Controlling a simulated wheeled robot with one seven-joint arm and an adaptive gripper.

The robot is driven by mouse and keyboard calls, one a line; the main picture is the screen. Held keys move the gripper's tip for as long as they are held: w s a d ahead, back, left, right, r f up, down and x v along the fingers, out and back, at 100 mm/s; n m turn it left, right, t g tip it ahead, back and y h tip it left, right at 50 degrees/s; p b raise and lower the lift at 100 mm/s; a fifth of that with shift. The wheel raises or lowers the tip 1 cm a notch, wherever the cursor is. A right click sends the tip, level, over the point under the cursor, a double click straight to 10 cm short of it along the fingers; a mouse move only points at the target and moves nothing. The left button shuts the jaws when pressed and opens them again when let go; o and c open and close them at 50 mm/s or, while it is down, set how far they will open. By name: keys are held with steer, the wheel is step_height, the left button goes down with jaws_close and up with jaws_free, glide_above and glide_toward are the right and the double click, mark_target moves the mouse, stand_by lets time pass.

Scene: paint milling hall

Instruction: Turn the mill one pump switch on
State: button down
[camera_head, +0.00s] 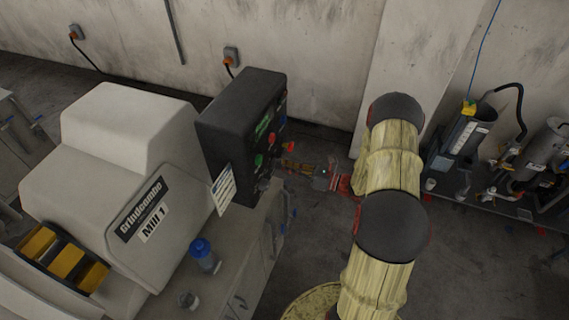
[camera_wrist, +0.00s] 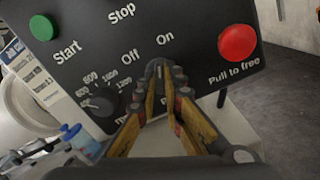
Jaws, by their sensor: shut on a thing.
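The black control box of Mill 1 (camera_head: 222,125) stands on the bench beside the cream mill (camera_head: 85,175). In the wrist view its front panel (camera_wrist: 190,25) fills the upper part, with "Off" and "On" labels above a dark switch knob (camera_wrist: 156,66). My gripper (camera_wrist: 166,80) reaches the panel from below, its two fingertips shut on this knob. The fingertips hide most of the knob, so I cannot tell which way it points. In the head view my gripper (camera_head: 285,166) is at the box's right face, and the knob is hard to make out.
A green Start button (camera_wrist: 43,27), a numbered speed dial (camera_wrist: 102,100) and a red "Pull to free" button (camera_wrist: 237,43) surround the switch. A blue-capped bottle (camera_head: 203,256) stands on the bench. Pumps and hoses (camera_head: 470,140) stand at the right; open floor lies between.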

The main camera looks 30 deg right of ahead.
steer(key=shift+m+p, duration=0.3)
steer(key=shift+m, duration=0.2)
steer(key=c, duration=1.9)
jaws_free()
steer(key=v, duration=1.2)
steer(key=shift+d, duration=0.1)
